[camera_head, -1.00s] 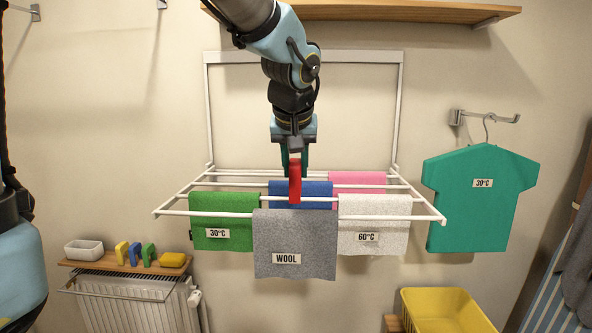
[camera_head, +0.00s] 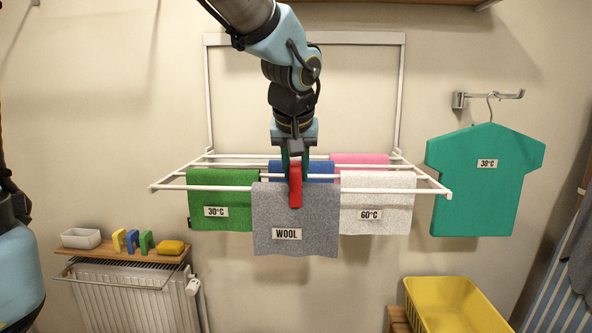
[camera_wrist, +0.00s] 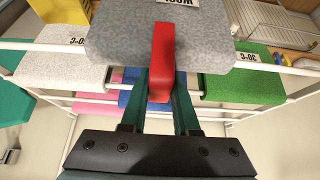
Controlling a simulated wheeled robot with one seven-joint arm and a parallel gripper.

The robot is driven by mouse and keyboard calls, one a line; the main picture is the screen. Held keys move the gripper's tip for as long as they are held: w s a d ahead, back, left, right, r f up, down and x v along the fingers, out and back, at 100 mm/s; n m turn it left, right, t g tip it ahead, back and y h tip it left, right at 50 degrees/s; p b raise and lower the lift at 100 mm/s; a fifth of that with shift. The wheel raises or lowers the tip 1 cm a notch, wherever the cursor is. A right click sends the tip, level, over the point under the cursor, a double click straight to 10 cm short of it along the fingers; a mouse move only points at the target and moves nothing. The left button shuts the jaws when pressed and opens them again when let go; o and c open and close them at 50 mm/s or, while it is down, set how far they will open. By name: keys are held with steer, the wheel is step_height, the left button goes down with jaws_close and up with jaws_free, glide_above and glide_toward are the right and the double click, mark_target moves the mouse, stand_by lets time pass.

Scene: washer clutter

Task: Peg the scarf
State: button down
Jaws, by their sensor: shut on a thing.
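The scarf is probably the grey cloth (camera_head: 272,212) labelled WOOL, hanging over the drying rack's front rail; it also shows in the wrist view (camera_wrist: 112,42). My gripper (camera_head: 295,163) is shut on a red peg (camera_head: 295,187) with dark green fingers. The fingers also show in the wrist view (camera_wrist: 162,86), around the peg's near end. The peg (camera_wrist: 162,48) points down and overlaps the top middle of the grey cloth in both views. I cannot tell whether its jaws straddle the cloth and rail or sit in front.
The white rack (camera_head: 165,187) also carries green (camera_head: 238,218), blue (camera_head: 318,168), pink (camera_head: 360,159) and white (camera_head: 390,193) cloths. A teal shirt (camera_head: 488,200) hangs at right. A yellow basket (camera_head: 450,305) stands below. Yellow, blue and green pegs (camera_head: 132,240) stand on the radiator shelf.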

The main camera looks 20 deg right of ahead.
steer(key=shift+s+a+f, duration=0.1)
steer(key=shift+f, duration=0.35)
steer(key=c, duration=0.8)
jaws_free()
steer(key=shift+f, duration=0.15)
steer(key=shift+c, duration=0.8)
steer(key=shift+o, duration=0.6)
steer(key=shift+r+p, duration=2.65)
steer(key=shift+r, duration=1.7)
